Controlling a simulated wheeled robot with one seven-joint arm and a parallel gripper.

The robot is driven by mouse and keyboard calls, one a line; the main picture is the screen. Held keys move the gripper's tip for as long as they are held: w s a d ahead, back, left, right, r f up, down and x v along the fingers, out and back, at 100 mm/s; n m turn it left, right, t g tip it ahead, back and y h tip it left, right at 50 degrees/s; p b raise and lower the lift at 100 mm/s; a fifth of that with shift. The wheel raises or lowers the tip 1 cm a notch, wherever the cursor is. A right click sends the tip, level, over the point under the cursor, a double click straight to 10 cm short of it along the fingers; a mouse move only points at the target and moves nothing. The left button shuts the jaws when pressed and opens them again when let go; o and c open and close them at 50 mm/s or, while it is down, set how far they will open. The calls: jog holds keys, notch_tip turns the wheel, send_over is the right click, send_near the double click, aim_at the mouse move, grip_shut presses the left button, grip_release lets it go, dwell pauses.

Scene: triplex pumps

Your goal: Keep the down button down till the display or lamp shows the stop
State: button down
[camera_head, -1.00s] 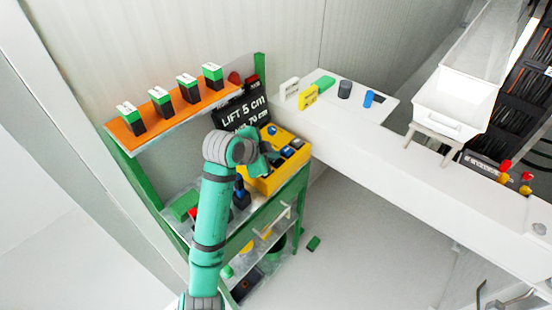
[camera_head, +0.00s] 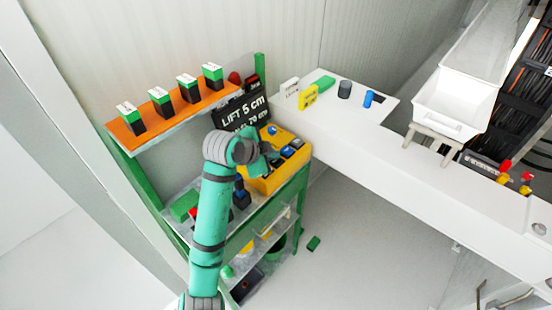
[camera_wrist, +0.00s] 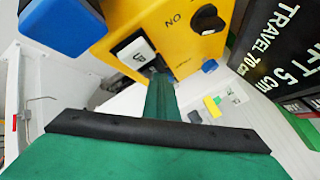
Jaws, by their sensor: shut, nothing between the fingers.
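A yellow control box (camera_head: 293,172) stands on the green bench in the head view. In the wrist view the yellow box (camera_wrist: 120,15) shows a white-and-black button (camera_wrist: 135,50) and a black rotary switch (camera_wrist: 207,20) near the word ON. My gripper (camera_wrist: 158,76) is shut and empty, its tip at the box edge beside the white-and-black button. The spot under the tip is hidden, so I cannot tell which button it touches or whether one is down. A black display (camera_head: 243,112) behind the box reads LIFT 5 cm, with TRAVEL 70 cm below; it also shows in the wrist view (camera_wrist: 280,55).
An orange shelf (camera_head: 165,127) with several green-and-black blocks is left of the display. A white counter (camera_head: 380,160) with small coloured items and a white hopper (camera_head: 455,100) lies to the right. The floor (camera_head: 350,240) below is mostly clear.

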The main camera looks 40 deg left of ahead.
aim_at(274, 163)
dwell(0.8)
jog(key=shift+r, duration=0.9)
notch_tip(274, 163, up, 5)
dwell(0.5)
jog(key=shift+d, duration=0.1)
